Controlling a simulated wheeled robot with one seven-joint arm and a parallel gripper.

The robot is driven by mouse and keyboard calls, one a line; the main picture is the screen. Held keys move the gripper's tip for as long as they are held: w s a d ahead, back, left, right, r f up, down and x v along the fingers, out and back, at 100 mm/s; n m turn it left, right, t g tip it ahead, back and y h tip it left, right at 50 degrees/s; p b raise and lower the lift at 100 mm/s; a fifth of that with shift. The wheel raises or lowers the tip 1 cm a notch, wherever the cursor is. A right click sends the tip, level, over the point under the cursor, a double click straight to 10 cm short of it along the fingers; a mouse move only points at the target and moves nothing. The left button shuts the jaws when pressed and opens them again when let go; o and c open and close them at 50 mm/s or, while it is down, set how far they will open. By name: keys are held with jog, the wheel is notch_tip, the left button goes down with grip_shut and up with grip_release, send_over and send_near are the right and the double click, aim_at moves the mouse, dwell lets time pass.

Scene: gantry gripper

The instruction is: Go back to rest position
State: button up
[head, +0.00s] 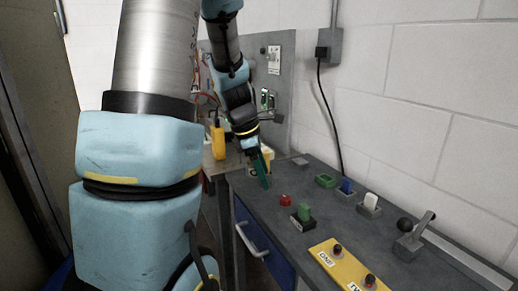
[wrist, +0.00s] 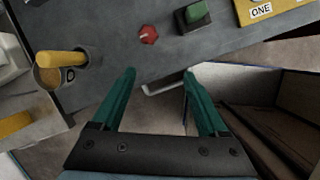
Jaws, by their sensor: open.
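My gripper (head: 262,170) hangs at the near left end of the dark grey workbench (head: 255,200) in the head view. In the wrist view my gripper (wrist: 160,75) shows two green fingers spread wide apart with nothing between them. A drawer handle at the bench's front edge shows beyond the gap. The fingers are apart from the red button (wrist: 149,35) and the green block (wrist: 195,15), which lie farther off on the bench top.
A yellow panel (head: 322,252) with knobs lies at the bench's front. Green, blue and white blocks stand behind, with a lever (head: 415,238) at right. A blue drawer (head: 255,240) is below the top. A yellow cylinder (wrist: 62,58) sits in a round holder. A block wall closes the back.

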jog(key=s+a+m+y, duration=0.1)
jog(key=s+a+m, duration=0.4)
jog(key=m, duration=0.4)
jog(key=s+a+f+m+y, duration=0.1)
jog(key=s+a+m+y, duration=0.1)
jog(key=s+a+m, duration=0.3)
jog(key=m, duration=0.4)
jog(key=shift+s+f+m+t, duration=0.15)
jog(key=shift+s+m+t, duration=0.15)
jog(key=shift+m, duration=0.1)
